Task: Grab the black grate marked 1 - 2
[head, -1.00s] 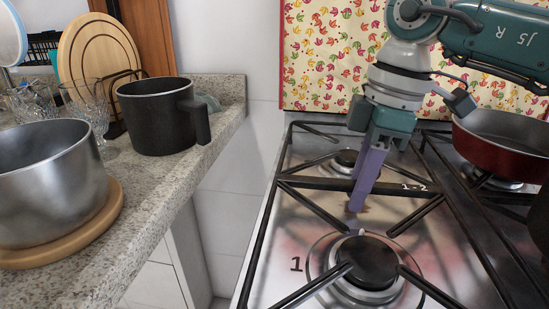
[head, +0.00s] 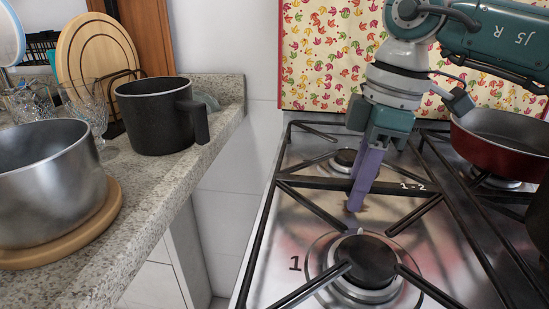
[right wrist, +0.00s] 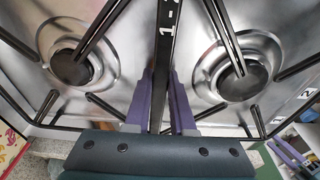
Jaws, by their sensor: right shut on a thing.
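The black grate (head: 325,183) lies on the steel stove top over two burners, with "1-2" in white on its middle bar. In the right wrist view, that bar (right wrist: 163,60) runs between the two purple fingers. My right gripper (head: 355,207) points down at the middle bar, shut on it just left of the marking in the head view. In the head view one finger largely hides the other. The grate still appears level on the stove.
A red pan (head: 505,140) stands on the burner at the right. On the granite counter (head: 190,165) at left are a black pot (head: 155,120), a steel pot (head: 45,180) on a wooden board, and glasses. A patterned panel (head: 320,60) stands behind the stove.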

